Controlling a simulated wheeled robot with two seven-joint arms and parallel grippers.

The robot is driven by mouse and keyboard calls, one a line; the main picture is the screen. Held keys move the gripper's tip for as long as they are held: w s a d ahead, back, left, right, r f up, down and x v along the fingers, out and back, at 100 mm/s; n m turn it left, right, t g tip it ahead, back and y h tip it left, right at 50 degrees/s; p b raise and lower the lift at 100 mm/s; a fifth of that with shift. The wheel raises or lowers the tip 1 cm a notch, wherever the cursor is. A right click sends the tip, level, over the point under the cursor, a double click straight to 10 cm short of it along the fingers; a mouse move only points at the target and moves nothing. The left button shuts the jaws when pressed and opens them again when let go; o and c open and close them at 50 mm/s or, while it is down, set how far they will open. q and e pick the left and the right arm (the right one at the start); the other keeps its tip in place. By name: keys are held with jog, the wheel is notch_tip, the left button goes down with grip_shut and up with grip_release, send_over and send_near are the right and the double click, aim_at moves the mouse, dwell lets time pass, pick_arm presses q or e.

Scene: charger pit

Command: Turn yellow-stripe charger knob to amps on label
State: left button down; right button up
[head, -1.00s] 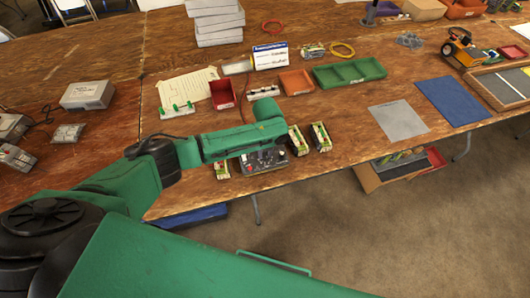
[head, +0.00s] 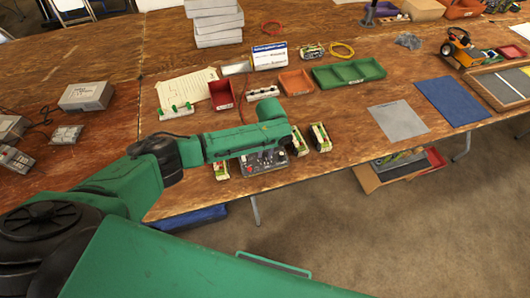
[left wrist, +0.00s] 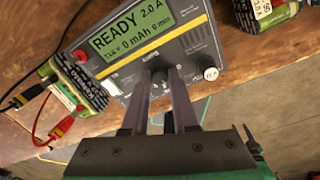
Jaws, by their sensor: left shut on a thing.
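The charger (head: 270,160) is a dark grey box near the front table edge, partly hidden by my left arm in the head view. My right gripper is not in view.
Battery packs (head: 319,137) with printed labels stand beside the charger; one pack (left wrist: 75,85) at left in the wrist view has red and black leads. A blue-and-white sign (head: 269,56), a red bin (head: 222,94) and a green tray (head: 349,74) stand behind.

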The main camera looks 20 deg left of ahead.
pick_arm(q)
jog(key=c, duration=0.7)
grip_release()
jog(key=r, duration=0.5)
jog(key=r+b, duration=0.1)
jog(key=r, duration=0.3)
jog(key=d+r, duration=0.1)
jog(key=r, duration=0.4)
jog(key=shift+r, duration=0.35)
jog(key=shift+f, duration=0.1)
